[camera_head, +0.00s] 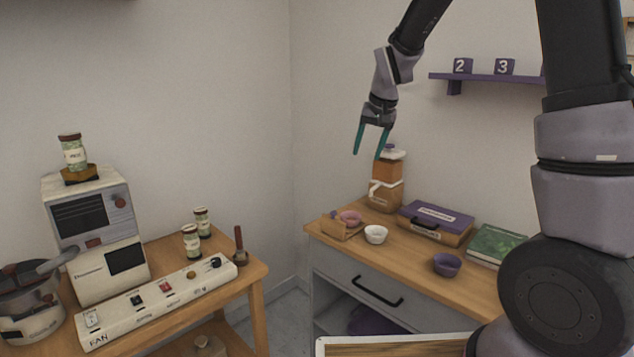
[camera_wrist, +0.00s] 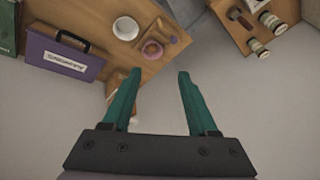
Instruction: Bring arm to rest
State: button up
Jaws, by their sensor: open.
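My gripper (camera_head: 371,139) hangs from my arm in the upper middle of the head view, with its two teal fingers pointing down. The wrist view shows nothing between the fingers. My arm is raised and bent, and its near links cover the right side of the head view.
The right cart (camera_head: 405,251) carries a white bowl (camera_head: 375,234), purple bowl (camera_head: 447,265), purple case (camera_head: 434,222) and green book (camera_head: 497,243). The left table (camera_head: 242,275) holds a coffee machine (camera_head: 98,235), switch panel (camera_head: 160,304), pot (camera_head: 28,305) and jars. A purple shelf (camera_head: 487,78) is on the wall.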

jog(key=s+d+r+m+t+y, duration=0.1)
jog(key=s+d+r, duration=0.6)
jog(key=s+r, duration=0.4)
jog(key=s+d, duration=0.2)
jog(key=s, duration=0.6)
jog(key=s+d+r+m+t, duration=0.1)
jog(key=s, duration=0.7)
jog(key=shift+s+d+r+t+h, duration=0.15)
jog(key=shift+s+d+t+h, duration=0.05)
jog(key=shift+d+t+h, duration=0.15)
